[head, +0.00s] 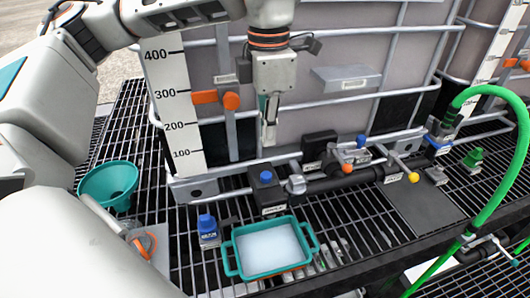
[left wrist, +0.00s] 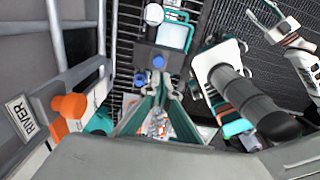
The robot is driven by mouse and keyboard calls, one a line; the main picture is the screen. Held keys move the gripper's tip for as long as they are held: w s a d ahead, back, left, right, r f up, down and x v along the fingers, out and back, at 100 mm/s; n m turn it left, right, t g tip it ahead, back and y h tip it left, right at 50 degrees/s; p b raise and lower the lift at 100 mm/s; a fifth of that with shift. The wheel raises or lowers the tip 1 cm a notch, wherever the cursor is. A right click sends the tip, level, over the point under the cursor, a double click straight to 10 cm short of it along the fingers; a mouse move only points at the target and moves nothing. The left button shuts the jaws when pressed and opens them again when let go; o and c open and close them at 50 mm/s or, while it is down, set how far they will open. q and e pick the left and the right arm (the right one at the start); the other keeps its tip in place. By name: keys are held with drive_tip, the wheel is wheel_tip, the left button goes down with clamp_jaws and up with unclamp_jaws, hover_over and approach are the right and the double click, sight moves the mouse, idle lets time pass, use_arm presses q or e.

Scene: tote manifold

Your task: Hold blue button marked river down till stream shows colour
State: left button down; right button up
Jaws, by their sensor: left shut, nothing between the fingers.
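A blue button (head: 266,176) tops a small black box beside the tote's base rail. It also shows in the left wrist view (left wrist: 158,62), just beyond my fingertips. The label on the box is too small to read. My left gripper (head: 269,143) is shut and empty, pointing down above the button with a visible gap. A RIVER plate (left wrist: 24,117) is on the tote frame by an orange handle (left wrist: 69,106). A small tap (head: 296,185) stands right of the button. A teal tray (head: 230,258) in front holds whitish contents. I see no coloured stream.
A blue-capped bottle (head: 207,222) stands left of the tray, and a teal funnel (head: 108,180) farther left. Yellow-knobbed (head: 413,177) and orange-knobbed (head: 347,168) fittings line the pipe to the right. A green hose (head: 505,180) hangs at the right.

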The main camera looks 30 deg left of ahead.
use_arm(q)
wheel_tip(320, 180, up, 4)
drive_tip(key=shift+f, duration=0.25)
idle(0.7)
